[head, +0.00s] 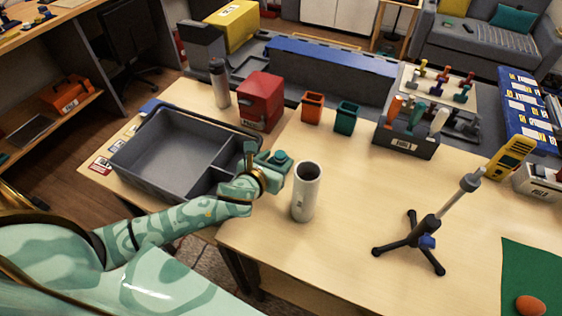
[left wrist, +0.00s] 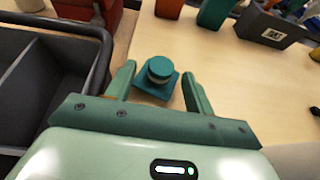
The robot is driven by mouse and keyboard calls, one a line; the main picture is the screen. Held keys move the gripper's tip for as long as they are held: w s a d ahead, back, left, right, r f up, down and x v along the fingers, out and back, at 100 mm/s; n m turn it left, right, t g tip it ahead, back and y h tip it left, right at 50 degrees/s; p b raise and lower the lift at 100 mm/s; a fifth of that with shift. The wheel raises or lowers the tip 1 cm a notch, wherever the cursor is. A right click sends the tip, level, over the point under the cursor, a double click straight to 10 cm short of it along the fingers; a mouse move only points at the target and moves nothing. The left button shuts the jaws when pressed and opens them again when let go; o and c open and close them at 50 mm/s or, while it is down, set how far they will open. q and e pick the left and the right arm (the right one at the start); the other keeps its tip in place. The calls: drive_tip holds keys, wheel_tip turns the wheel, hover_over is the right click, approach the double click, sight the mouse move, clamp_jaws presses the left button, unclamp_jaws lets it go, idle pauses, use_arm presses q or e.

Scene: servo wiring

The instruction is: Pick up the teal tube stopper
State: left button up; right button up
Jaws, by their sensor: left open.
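The teal tube stopper (head: 280,155) shows beside my left gripper in the head view. In the left wrist view the stopper (left wrist: 159,70) has a round knob on a square teal base, upright on the wooden table. My left gripper (head: 266,162) is open. In the left wrist view its two fingers (left wrist: 160,84) stand on either side of the stopper, with gaps visible between fingers and stopper. In the head view the gripper partly hides the stopper's base. My right gripper is not in view.
A grey divided bin (head: 160,150) stands close left of my gripper. A white tube (head: 306,190) stands upright just right of the stopper. A red box (head: 260,100), orange cup (head: 312,107) and teal cup (head: 345,117) stand behind. A tripod stand (head: 420,240) is at the right.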

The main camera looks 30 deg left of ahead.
use_arm(q)
drive_tip(key=shift+w+f, duration=0.2)
drive_tip(key=shift+w, duration=0.3)
drive_tip(key=shift+s+r, duration=0.1)
drive_tip(key=shift+c, duration=0.5)
drive_tip(key=c, duration=1)
